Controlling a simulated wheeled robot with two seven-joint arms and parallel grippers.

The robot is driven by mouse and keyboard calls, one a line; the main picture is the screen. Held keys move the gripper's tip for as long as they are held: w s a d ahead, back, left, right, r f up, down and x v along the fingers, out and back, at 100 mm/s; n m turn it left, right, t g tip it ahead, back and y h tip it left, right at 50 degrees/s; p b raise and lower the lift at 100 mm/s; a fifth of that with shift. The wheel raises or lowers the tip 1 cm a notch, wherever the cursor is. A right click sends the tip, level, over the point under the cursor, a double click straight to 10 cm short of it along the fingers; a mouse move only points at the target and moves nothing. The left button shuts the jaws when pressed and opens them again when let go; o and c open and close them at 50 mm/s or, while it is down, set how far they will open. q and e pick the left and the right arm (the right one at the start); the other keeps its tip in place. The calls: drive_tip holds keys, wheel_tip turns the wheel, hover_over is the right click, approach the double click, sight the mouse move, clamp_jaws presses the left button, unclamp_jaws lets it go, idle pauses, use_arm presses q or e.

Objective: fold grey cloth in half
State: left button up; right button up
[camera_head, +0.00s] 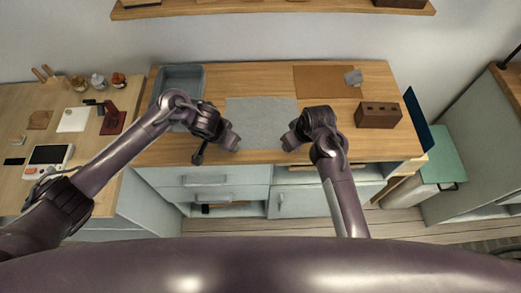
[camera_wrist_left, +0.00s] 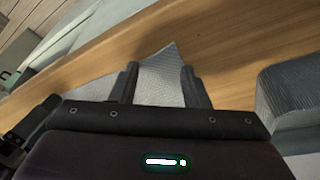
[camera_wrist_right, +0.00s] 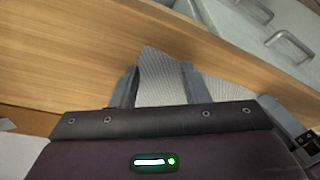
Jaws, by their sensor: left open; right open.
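The grey cloth (camera_head: 262,112) lies flat and spread out on the wooden worktop in the head view. My left gripper (camera_head: 236,141) is at the cloth's near left corner, and my right gripper (camera_head: 287,141) is at its near right corner. In the left wrist view a cloth corner (camera_wrist_left: 160,75) shows between the open fingers (camera_wrist_left: 158,75). In the right wrist view another cloth corner (camera_wrist_right: 162,78) shows between the open fingers (camera_wrist_right: 160,75). I cannot tell whether the fingers touch the cloth.
A grey tray (camera_head: 183,78) stands left of the cloth. A brown box with holes (camera_head: 378,115) stands to the right. A brown mat (camera_head: 318,82) with a small grey cloth piece (camera_head: 353,77) lies at the back right. The wooden worktop (camera_head: 225,75) is clear behind the cloth.

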use_arm(q)
drive_tip(key=shift+f, duration=0.15)
use_arm(e)
drive_tip(key=shift+f, duration=0.2)
use_arm(q)
clamp_jaws()
use_arm(e)
clamp_jaws()
drive_tip(key=shift+r, duration=0.15)
